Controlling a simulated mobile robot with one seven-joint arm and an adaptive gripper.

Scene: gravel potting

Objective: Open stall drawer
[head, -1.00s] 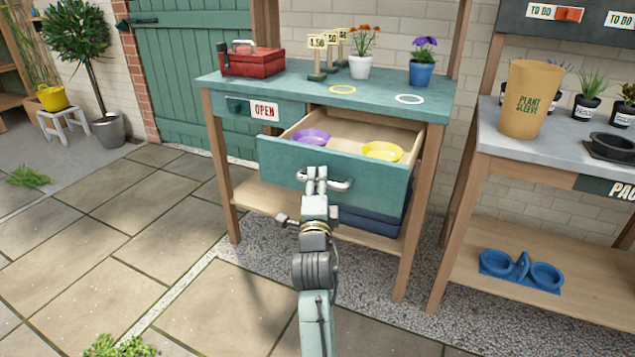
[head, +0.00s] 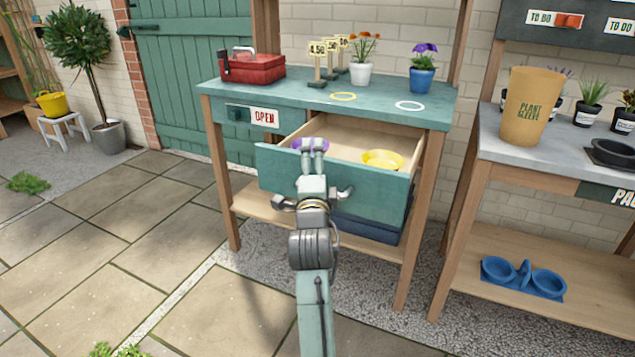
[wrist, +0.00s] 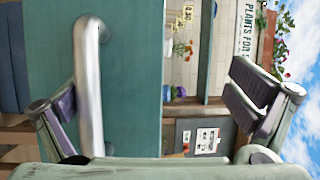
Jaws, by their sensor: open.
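The stall drawer (head: 375,200) is slid well out of the teal stall table, with its inside showing. Its bar handle (head: 345,192) is partly hidden behind my gripper (head: 313,145). In the wrist view the silver handle (wrist: 89,85) stands between the spread fingers, close to the left one. My gripper (wrist: 155,95) is open and holds nothing. In the head view its fingertips overlap the drawer front's upper edge.
The stall top (head: 300,97) carries a red toolbox (head: 252,67), price signs and two potted flowers. An OPEN sign (head: 264,117) is on the stall front. A potting bench (head: 490,130) stands to the right.

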